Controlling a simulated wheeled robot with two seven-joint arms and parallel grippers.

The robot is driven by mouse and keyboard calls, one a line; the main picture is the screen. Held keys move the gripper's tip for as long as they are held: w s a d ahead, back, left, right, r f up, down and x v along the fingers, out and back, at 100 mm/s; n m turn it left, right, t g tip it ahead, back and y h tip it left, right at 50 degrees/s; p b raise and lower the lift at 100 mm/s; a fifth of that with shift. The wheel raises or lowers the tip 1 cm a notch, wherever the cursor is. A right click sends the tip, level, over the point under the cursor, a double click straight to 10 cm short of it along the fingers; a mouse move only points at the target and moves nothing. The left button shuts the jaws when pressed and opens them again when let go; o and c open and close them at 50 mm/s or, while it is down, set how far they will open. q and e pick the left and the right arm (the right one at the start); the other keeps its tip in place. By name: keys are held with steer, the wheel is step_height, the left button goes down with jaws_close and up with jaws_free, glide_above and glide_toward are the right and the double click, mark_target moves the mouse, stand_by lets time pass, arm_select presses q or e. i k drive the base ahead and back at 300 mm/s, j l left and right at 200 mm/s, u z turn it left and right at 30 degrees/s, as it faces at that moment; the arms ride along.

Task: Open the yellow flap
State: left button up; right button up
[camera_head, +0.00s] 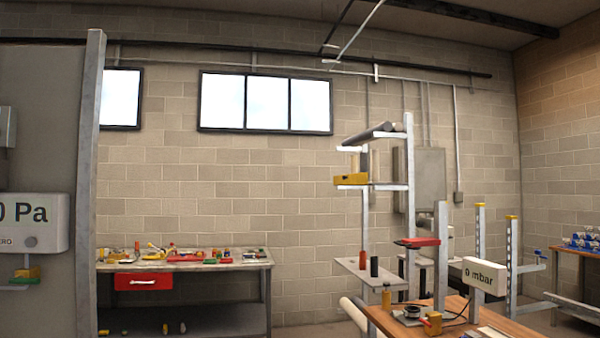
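No part that I can surely call the yellow flap shows. A yellow block-like part (351,179) sits at the left end of a shelf on the metal stand, right of centre. A small yellow part (28,273) hangs below the white "0 Pa" display (35,222) at the left edge, with a green piece under it. All are too small to tell whether any is hinged, open or shut. Neither of my grippers is in view.
A grey panel with a metal post (90,180) blocks the left side. A workbench (255,262) with a red drawer (143,281) stands against the block wall. The wooden table (530,327) carries a "0 mbar" display (484,278). Floor shows between bench and table.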

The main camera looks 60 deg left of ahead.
mark_target(358, 178)
steer(key=u, duration=1.6)
